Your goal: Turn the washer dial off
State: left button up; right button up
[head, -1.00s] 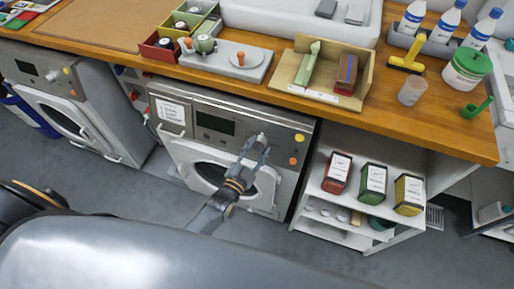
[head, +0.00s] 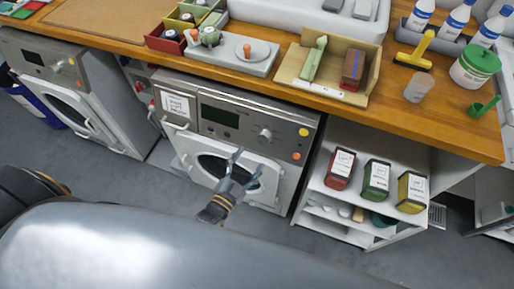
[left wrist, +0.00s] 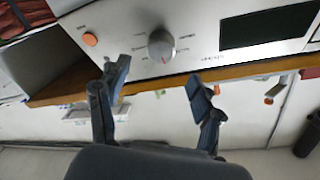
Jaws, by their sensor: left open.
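The washer dial (head: 265,134) is a round grey knob on the front panel of the middle washer (head: 230,123), right of its dark display. In the left wrist view the dial (left wrist: 161,45) shows close up, with small printed marks around it and a small red mark at its edge. The lettering is too small to read. My left gripper (head: 249,160) is open and empty, in front of the washer door and below the dial. In the left wrist view its fingertips (left wrist: 157,77) are spread, with the dial beyond the gap, apart from both. My right gripper is out of view.
An orange button (head: 297,156) is on the panel right of the dial. The wooden counter (head: 440,110) overhangs the washer. A white shelf (head: 335,211) with red, green and yellow boxes stands to the right. Another washer (head: 75,90) is at left.

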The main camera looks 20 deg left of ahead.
pick_arm(q)
jog(key=shift+s+a, duration=0.2)
jog(key=shift+s, duration=0.85)
jog(key=shift+s+a, duration=0.15)
jog(key=shift+s, duration=0.85)
